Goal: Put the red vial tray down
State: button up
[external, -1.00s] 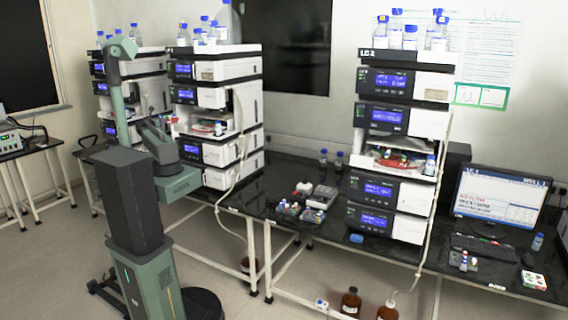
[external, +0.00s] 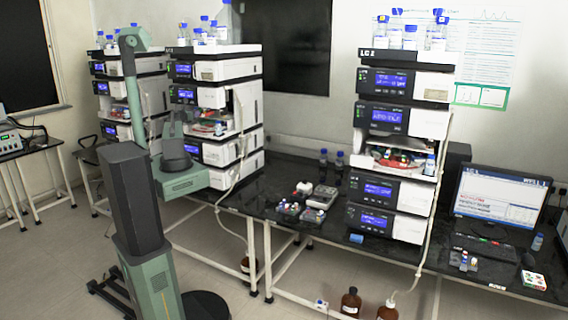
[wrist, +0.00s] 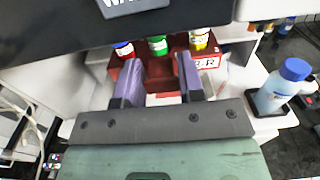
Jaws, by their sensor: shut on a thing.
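The red vial tray (wrist: 162,71) is at the top middle of the wrist view. It carries a blue-capped vial (wrist: 124,50), a green-capped vial (wrist: 158,44) and a yellow-capped vial (wrist: 199,40), with a white label on its right front. My gripper (wrist: 154,78) has its two purple fingers closed on the tray. White surfaces of an instrument lie below and around the tray. I cannot tell whether the tray touches a surface below it. In the external view the gripper and tray are hidden by my arm, in front of the left-hand stacks.
A blue-capped bottle (wrist: 279,87) stands in a dark holder close to the right of the gripper. A dark instrument front (wrist: 60,30) overhangs above. The right stack (external: 428,120) has an open bay. Small vial racks (external: 313,216) stand on the black bench.

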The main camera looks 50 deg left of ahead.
notch_tip(320, 180, down, 10)
jog(key=b, duration=1)
jog(key=shift+w+a+b, duration=0.1)
jog(key=shift+a+b, duration=0.05)
jog(key=shift+b, duration=0.15)
jog(key=shift+r, duration=0.2)
jog(key=shift+f, duration=0.15)
jog(key=o, duration=0.6)
jog(key=shift+c, duration=0.2)
jog(key=o, duration=0.4)
jog(key=v, duration=1.2)
jog(key=shift+r, duration=0.2)
